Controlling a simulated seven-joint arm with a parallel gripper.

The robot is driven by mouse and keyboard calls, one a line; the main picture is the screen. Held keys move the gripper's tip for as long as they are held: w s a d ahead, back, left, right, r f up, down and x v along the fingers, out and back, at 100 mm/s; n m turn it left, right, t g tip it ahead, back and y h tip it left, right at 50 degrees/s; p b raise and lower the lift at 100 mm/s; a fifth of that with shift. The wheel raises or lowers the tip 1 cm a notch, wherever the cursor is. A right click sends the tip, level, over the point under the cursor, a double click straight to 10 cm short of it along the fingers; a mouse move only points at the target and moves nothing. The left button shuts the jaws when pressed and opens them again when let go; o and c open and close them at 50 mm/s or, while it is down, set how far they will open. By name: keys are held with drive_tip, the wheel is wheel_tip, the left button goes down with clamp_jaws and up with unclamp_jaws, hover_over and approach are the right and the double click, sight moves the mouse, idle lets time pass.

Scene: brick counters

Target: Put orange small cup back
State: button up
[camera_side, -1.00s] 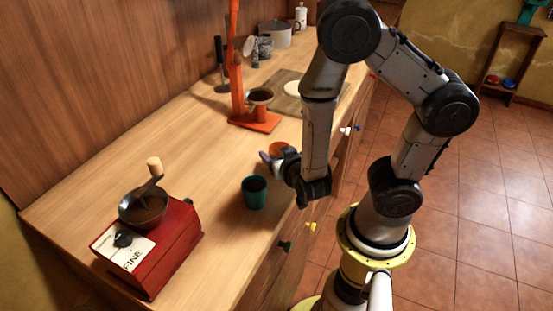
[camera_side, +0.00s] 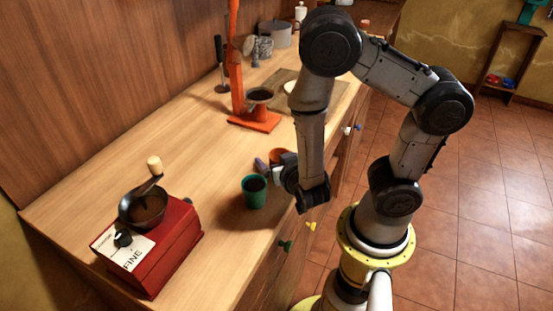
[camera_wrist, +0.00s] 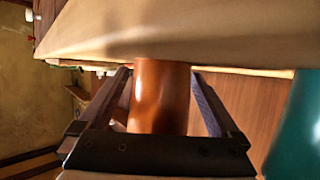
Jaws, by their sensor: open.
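The small orange cup (camera_side: 279,155) stands on the counter behind my gripper in the side view, which hides much of it. In the wrist view the orange cup (camera_wrist: 160,95) lies between the two fingers of my gripper (camera_wrist: 160,74). The fingers are open, one on each side of the cup, with narrow gaps visible beside it. In the side view my gripper (camera_side: 268,167) is low over the counter near its front edge. A green cup (camera_side: 254,195) stands just left of my gripper, and part of it shows at the right of the wrist view (camera_wrist: 295,130).
A red grinder (camera_side: 150,245) stands at the near left. An orange press stand (camera_side: 238,95) with a dark cup (camera_side: 260,97) is behind. A cutting board (camera_side: 285,103) and pots (camera_side: 275,35) are farther back. The left-middle counter is clear.

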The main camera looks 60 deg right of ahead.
drive_tip(key=shift+r, duration=0.1)
drive_tip(key=shift+a+r, duration=0.1)
drive_tip(key=shift+s+a+r, duration=0.25)
drive_tip(key=shift+s+a, duration=0.15)
drive_tip(key=shift+a, duration=0.1)
drive_tip(key=shift+v, duration=3)
drive_tip(key=shift+s+d, duration=0.1)
